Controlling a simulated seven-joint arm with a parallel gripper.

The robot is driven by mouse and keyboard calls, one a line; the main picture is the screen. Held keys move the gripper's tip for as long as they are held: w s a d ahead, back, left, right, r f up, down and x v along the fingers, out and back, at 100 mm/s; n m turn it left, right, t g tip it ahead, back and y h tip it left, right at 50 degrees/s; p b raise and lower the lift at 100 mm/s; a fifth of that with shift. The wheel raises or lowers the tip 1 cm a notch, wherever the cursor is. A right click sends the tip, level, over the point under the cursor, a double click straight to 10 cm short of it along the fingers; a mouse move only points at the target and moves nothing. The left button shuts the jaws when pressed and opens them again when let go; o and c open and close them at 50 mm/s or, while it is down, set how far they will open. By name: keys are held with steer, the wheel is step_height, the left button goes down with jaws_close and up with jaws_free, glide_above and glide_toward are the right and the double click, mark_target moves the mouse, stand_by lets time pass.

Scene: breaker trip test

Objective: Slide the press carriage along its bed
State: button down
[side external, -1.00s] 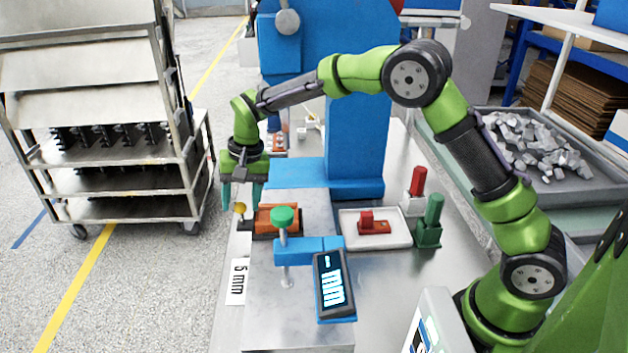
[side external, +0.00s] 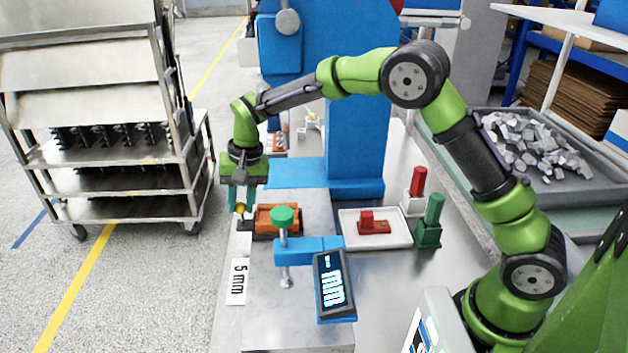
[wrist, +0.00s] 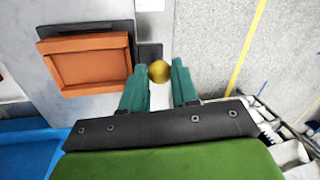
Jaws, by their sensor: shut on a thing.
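The press carriage (side external: 263,236) is a dark base carrying an orange block (side external: 278,215), on the grey metal bed (side external: 262,285). A brass ball knob (side external: 240,208) sits at its left side. My gripper (side external: 240,207) points down with its teal fingers at the knob. In the wrist view, the orange block (wrist: 88,65) is left of my gripper (wrist: 160,72). The brass knob (wrist: 159,71) lies between the fingertips, and the gripper is shut on it. The knob's lower stem is hidden.
A blue press column (side external: 357,145) rises behind. A white tray with a red part (side external: 374,227) and a green block (side external: 429,225) are to the right. A metal cart (side external: 110,180) stands left.

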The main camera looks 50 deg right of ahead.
steer(key=s+a, duration=1.6)
steer(key=c, duration=1.1)
jaws_free()
steer(key=shift+o, duration=1.2)
step_height(320, 180, up, 17)
steer(key=s+d, duration=0.1)
steer(key=d, duration=0.1)
steer(key=shift+s+d+f, duration=0.2)
steer(key=shift+s+d, duration=0.15)
steer(key=shift+d, duration=0.05)
